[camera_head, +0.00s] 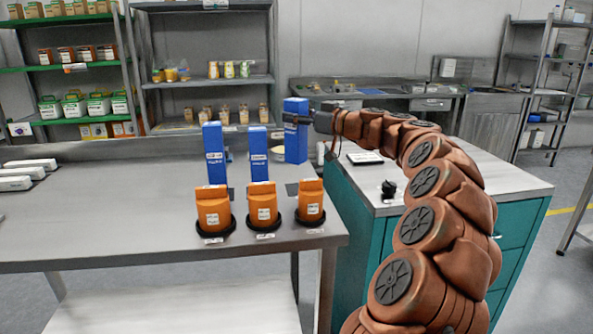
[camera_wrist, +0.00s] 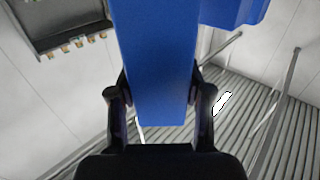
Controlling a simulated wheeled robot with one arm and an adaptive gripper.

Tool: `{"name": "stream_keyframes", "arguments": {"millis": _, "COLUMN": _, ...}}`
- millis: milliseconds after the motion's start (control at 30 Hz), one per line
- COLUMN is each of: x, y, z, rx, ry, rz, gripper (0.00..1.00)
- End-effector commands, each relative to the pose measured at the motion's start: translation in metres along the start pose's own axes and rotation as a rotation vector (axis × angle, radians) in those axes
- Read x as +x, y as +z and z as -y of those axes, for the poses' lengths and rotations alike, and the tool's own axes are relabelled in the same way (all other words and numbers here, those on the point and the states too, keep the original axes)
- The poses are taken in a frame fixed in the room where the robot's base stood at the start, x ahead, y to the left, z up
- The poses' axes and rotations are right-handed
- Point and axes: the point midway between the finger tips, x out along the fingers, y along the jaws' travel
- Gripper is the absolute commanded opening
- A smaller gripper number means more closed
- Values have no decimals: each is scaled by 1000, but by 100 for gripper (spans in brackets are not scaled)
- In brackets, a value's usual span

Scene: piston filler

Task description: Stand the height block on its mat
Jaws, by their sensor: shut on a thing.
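A tall blue block (camera_head: 296,145) is upright in my gripper (camera_head: 300,119), near the right end of the steel table. In the wrist view the block (camera_wrist: 155,65) fills the space between the two dark fingers (camera_wrist: 160,105). Two similar blue blocks, a left one (camera_head: 215,155) and a middle one (camera_head: 258,153), stand upright on the table to the left of the held one. A dark flat patch (camera_head: 291,188), perhaps the mat, shows in part beside the right orange container. I cannot tell whether the held block's foot touches the table.
Three orange containers (camera_head: 263,204) stand in black round holders along the table's front right edge. A pale dish (camera_head: 280,154) lies behind the blocks. A teal cabinet (camera_head: 349,210) with a light top adjoins on the right. The table's (camera_head: 110,220) left middle is clear.

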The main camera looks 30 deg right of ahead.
Motion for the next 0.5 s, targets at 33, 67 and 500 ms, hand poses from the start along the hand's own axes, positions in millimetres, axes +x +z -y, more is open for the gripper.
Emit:
{"name": "stream_keyframes", "arguments": {"millis": 33, "x": -3, "y": 11, "z": -2, "rx": 5, "ry": 4, "rz": 1, "gripper": 6}}
{"name": "stream_keyframes", "arguments": {"millis": 67, "x": -4, "y": 17, "z": -3, "rx": 6, "ry": 6, "rz": 1, "gripper": 6}}
{"name": "stream_keyframes", "arguments": {"millis": 500, "x": -6, "y": 65, "z": -6, "rx": 6, "ry": 14, "rz": 1, "gripper": 6}}
